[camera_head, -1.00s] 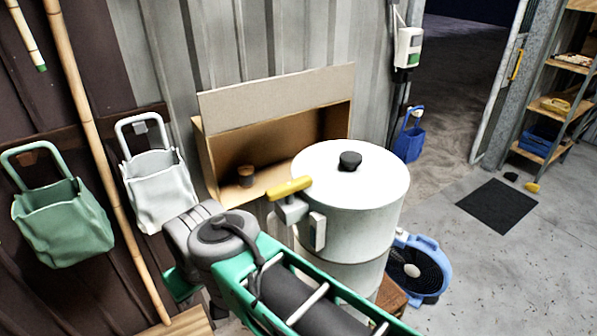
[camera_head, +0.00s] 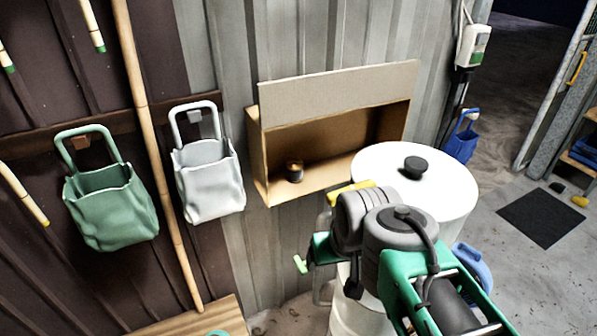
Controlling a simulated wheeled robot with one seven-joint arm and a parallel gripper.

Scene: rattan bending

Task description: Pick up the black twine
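A small dark spool with a tan top (camera_head: 295,171) stands inside the open cardboard box on the wall, near its left end. It looks like the black twine, but it is too small to be sure. My grey and green arm reaches in from the lower right, in front of the white drum and right of the box. Nothing of mine touches the spool.
The cardboard box (camera_head: 335,96) is open at the front under a raised flap. A lidded white drum (camera_head: 385,165) stands right of it. White (camera_head: 208,182) and green (camera_head: 110,205) baskets hang at left beside a bamboo pole (camera_head: 150,130). A wooden surface (camera_head: 200,322) lies below.

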